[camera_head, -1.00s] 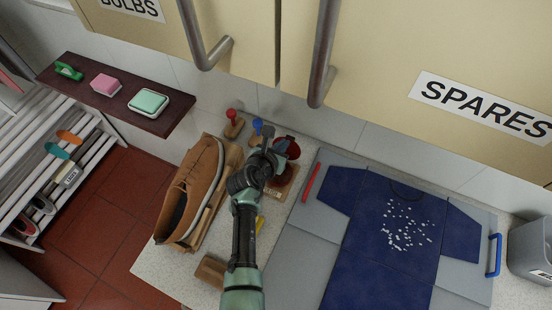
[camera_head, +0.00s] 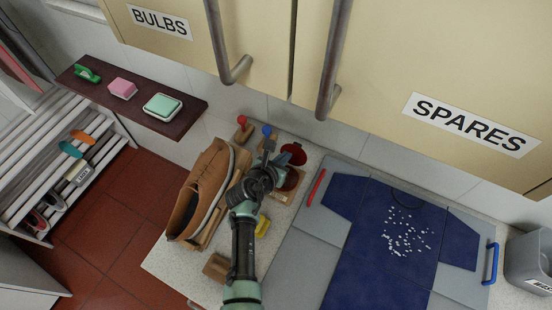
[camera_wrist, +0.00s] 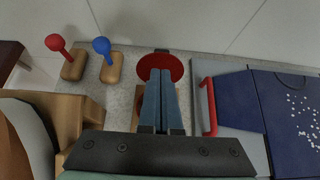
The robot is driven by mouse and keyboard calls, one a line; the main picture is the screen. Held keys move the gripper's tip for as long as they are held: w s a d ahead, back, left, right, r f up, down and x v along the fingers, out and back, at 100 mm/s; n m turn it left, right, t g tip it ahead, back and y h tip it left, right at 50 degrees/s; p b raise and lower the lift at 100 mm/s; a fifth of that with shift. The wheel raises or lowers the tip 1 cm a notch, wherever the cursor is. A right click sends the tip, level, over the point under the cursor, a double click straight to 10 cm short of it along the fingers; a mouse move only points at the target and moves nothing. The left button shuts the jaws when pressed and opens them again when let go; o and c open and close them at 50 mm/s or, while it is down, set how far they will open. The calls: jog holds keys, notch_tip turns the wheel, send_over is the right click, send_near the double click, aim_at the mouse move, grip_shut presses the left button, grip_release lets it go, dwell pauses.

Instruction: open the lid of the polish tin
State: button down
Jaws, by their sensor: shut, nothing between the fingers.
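The polish tin (camera_head: 290,180) sits in a wooden block on the counter, its dark round opening partly hidden by my arm. Its red lid (camera_head: 293,153) stands raised and tilted back behind the opening, toward the wall. In the wrist view the red lid (camera_wrist: 160,62) shows beyond my fingers, which cover its middle. My gripper (camera_head: 268,150) is shut and empty, just left of the lid in the head view; its fingers (camera_wrist: 161,72) lie side by side in the wrist view. I cannot tell whether they touch the lid.
A brown shoe (camera_head: 204,195) stands left of my arm. Red-knobbed (camera_head: 242,122) and blue-knobbed (camera_head: 267,131) tools stand behind. A yellow item (camera_head: 262,226) and a wooden block (camera_head: 217,267) lie near my arm. A folding board with a navy shirt (camera_head: 385,240) fills the right, below cupboards.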

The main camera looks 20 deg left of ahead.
jog(key=s+r, duration=0.5)
jog(key=r, duration=0.3)
jog(key=shift+s+r, duration=0.2)
jog(key=shift+s, duration=0.1)
jog(key=shift+a, duration=0.1)
